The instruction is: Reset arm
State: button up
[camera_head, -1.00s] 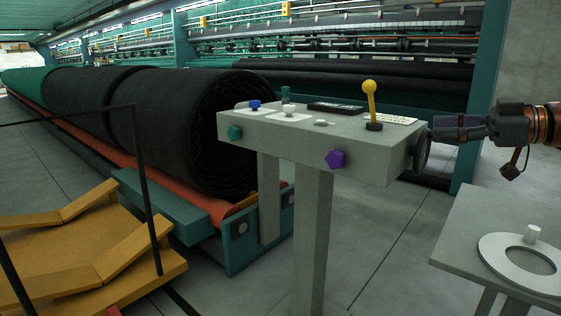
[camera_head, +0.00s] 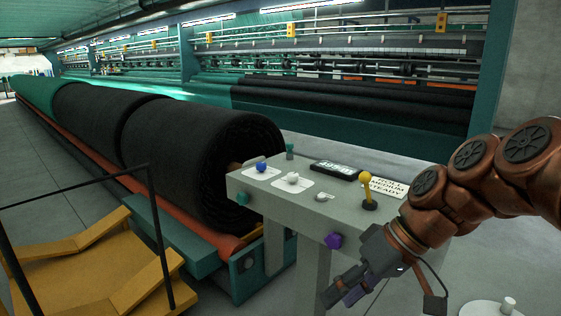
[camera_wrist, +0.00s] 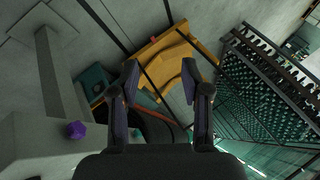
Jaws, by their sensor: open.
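My gripper (camera_head: 345,290) hangs low in front of the grey control console (camera_head: 285,200), below its front right corner in the head view. In the wrist view my gripper (camera_wrist: 164,85) has its two fingers spread wide with nothing between them. My orange-brown arm comes in from the right edge and bends down to it. The console carries a yellow-knobbed lever (camera_head: 368,180), a blue knob (camera_head: 261,167), a white knob (camera_head: 293,178) and a small display (camera_head: 336,170). A purple knob (camera_head: 333,241) on its front face also shows in the wrist view (camera_wrist: 76,129).
Large black netting rolls (camera_head: 205,155) lie on an orange and teal roller bed at left. A yellow cart (camera_head: 75,265) with a dark rail stands at the lower left. A round white piece (camera_head: 487,308) shows at the bottom right. Grey floor is clear at far left.

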jog(key=s+d+r+m+g+h+p, duration=0.1)
jog(key=s+d+m+h+p, duration=0.1)
jog(key=s+p, duration=0.5)
jog(key=s+d+m+g+h+p, duration=0.1)
jog(key=s+d+m+h+p, duration=0.2)
jog(key=s, duration=0.8)
jog(key=d+h+p, duration=0.2)
jog(key=d+p, duration=0.1)
jog(key=p, duration=0.1)
jog(key=shift+r+m+p, duration=0.3)
jog(key=shift+r+p, duration=0.1)
jog(key=shift+c, duration=0.5)
jog(key=shift+a, duration=0.15)
